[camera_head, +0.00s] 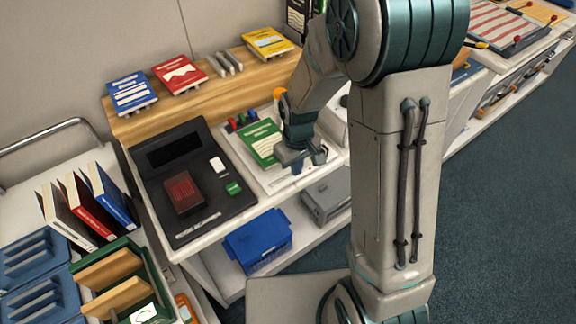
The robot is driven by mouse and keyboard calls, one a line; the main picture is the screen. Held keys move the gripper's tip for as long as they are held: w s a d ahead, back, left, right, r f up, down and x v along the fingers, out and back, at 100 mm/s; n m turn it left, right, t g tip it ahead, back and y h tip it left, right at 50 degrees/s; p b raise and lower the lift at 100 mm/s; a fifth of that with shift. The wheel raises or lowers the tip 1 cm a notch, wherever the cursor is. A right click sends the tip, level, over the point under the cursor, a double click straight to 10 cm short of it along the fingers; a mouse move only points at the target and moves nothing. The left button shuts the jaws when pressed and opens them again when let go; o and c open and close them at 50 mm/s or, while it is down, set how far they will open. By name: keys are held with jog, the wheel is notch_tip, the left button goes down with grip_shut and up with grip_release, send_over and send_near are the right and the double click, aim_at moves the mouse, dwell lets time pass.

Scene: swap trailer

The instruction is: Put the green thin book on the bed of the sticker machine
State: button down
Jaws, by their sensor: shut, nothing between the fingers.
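A green and white book (261,143) lies flat on the light counter, to the right of a black machine. The black machine (152,190), which looks like the sticker machine, has a dark window at its back, a dark red rectangular patch (183,191) in its middle and a green button (233,188). I cannot tell whether the red patch is the bed or something lying on it. My gripper (303,166) is shut and empty, just right of the green book's lower right edge. The view does not show whether it touches the counter or the book.
Blue (131,92), red (180,74) and yellow (267,43) books rest on the wooden ledge behind. Several books stand upright at left, near a green crate (140,242). A blue basket (258,243) sits on the lower shelf. My arm hides part of the counter.

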notch_tip(320, 180, up, 9)
jog(key=shift+w+a+f, duration=0.15)
dwell(0.5)
jog(key=s+d+r+m+t, duration=0.1)
jog(key=s+d+r+m, duration=0.2)
jog(key=s, duration=0.4)
jog(key=s+d+r+m+t, duration=0.2)
jog(key=s+d+r, duration=0.3)
jog(key=s+r, duration=0.1)
jog(key=shift+s+d+r+m, duration=0.2)
jog(key=shift+s+m, duration=0.2)
jog(key=shift+s, duration=0.45)
